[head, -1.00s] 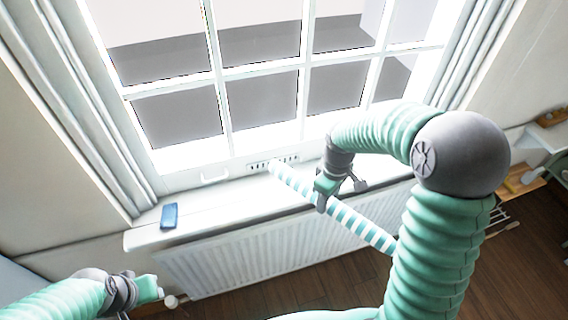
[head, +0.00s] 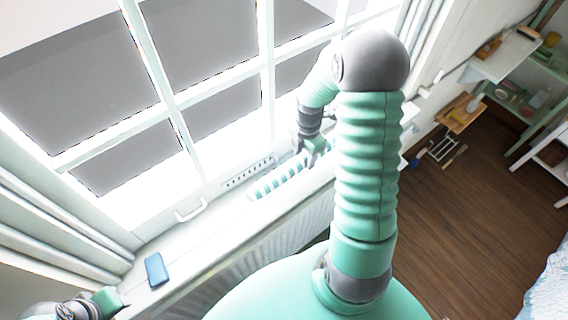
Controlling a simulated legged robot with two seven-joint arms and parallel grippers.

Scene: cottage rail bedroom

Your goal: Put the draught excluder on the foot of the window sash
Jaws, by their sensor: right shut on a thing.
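The draught excluder (head: 271,184) is a roll with pale and teal stripes. My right gripper (head: 313,158) is shut on it at the sill, in front of the vent strip on the window's bottom rail. Its right part is hidden behind my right arm. The window sash (head: 195,190) is white with glazing bars and has a pale handle (head: 190,211) low on its bottom rail. I cannot tell whether the roll touches the sash. My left gripper (head: 112,302) is at the bottom left, near the sill; its jaws are too unclear to read.
A blue phone-like block (head: 156,270) lies on the sill (head: 205,243), left of the roll. A white radiator (head: 262,262) is below the sill. Shelves (head: 500,55) with small items stand at the right. The wooden floor (head: 440,220) there is mostly clear.

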